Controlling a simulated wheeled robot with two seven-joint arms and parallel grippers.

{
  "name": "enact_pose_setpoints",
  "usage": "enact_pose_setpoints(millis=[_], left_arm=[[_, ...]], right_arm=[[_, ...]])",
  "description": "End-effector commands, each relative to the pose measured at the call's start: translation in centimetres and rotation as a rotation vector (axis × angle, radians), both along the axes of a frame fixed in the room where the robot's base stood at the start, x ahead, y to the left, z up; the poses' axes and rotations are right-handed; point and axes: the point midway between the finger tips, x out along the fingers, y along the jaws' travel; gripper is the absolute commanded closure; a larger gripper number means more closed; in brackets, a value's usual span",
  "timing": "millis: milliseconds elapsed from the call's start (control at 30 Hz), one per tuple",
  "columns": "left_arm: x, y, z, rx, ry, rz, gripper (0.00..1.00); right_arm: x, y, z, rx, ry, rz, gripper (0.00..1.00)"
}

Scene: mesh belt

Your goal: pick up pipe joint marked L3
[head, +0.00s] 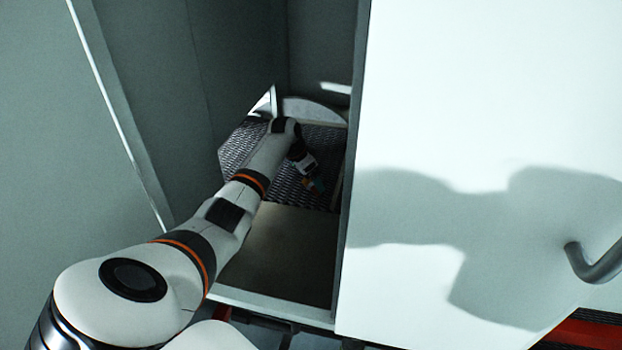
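My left arm reaches from the lower left through an opening onto a dark mesh belt (237,143). My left gripper (312,180) points down at the right part of the belt. It is small and dark here, and its finger opening cannot be made out. A small patch of teal and brown (317,185) shows at its tip. I cannot tell whether this is a pipe joint or part of the gripper. No L3 marking can be read. The forearm hides part of the belt. My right gripper is out of view.
A large white panel (480,130) with a grey handle (597,262) closes off the right side. Grey walls (150,80) stand close on the left. A bare flat plate (285,250) lies in front of the belt. The opening leaves little room sideways.

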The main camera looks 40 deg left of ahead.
Motion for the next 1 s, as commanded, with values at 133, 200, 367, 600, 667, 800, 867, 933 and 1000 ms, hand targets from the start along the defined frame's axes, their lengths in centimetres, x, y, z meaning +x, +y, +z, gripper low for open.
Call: enact_pose_setpoints(millis=[133, 200, 367, 600, 667, 800, 867, 933, 1000], left_arm=[[0.8, 0.0, -1.6, -0.004, 0.0, 0.002, 0.13], [1.1, -0.1, -2.4, -0.003, 0.0, 0.001, 0.13], [1.3, -0.1, -3.1, 0.001, -0.001, 0.0, 0.13], [1.3, -0.1, -3.1, 0.001, -0.001, 0.0, 0.16], [1.3, -0.1, -3.1, 0.001, -0.001, 0.0, 0.26], [1.3, -0.1, -3.1, 0.001, -0.001, 0.0, 0.49], [1.3, -0.1, -3.1, 0.0, -0.001, 0.0, 0.59], [1.4, -0.1, -3.1, 0.0, -0.003, 0.0, 0.67], [1.4, -0.1, -3.1, 0.0, -0.003, 0.0, 0.67]], right_arm=[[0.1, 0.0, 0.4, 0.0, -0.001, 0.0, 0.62], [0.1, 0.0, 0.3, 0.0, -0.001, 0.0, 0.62], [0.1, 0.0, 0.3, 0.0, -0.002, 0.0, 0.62], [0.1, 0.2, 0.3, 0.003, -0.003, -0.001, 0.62], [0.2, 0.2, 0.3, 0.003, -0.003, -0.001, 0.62], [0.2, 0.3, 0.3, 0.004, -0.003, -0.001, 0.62], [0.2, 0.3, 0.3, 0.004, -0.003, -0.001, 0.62], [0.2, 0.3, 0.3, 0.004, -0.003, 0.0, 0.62], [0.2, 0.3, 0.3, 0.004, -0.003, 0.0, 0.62]])
